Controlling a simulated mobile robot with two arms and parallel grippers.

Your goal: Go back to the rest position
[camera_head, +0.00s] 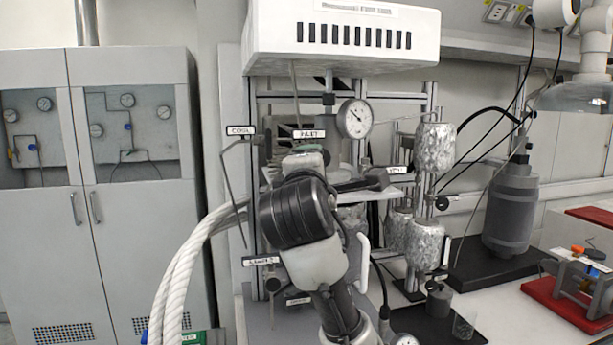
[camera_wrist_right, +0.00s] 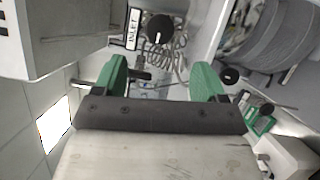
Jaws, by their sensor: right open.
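In the head view the arm hides part of the reactor's middle and the fingers are not clear. My left gripper is not in view.
Foil-wrapped vessels (camera_head: 435,147) stand right of my arm, close by. White hoses (camera_head: 190,270) curve on the left. A grey cylinder (camera_head: 511,210) on a black base, a red-based device (camera_head: 570,305) and a small clear beaker (camera_head: 464,324) are on the right. Grey cabinets (camera_head: 150,235) fill the left.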

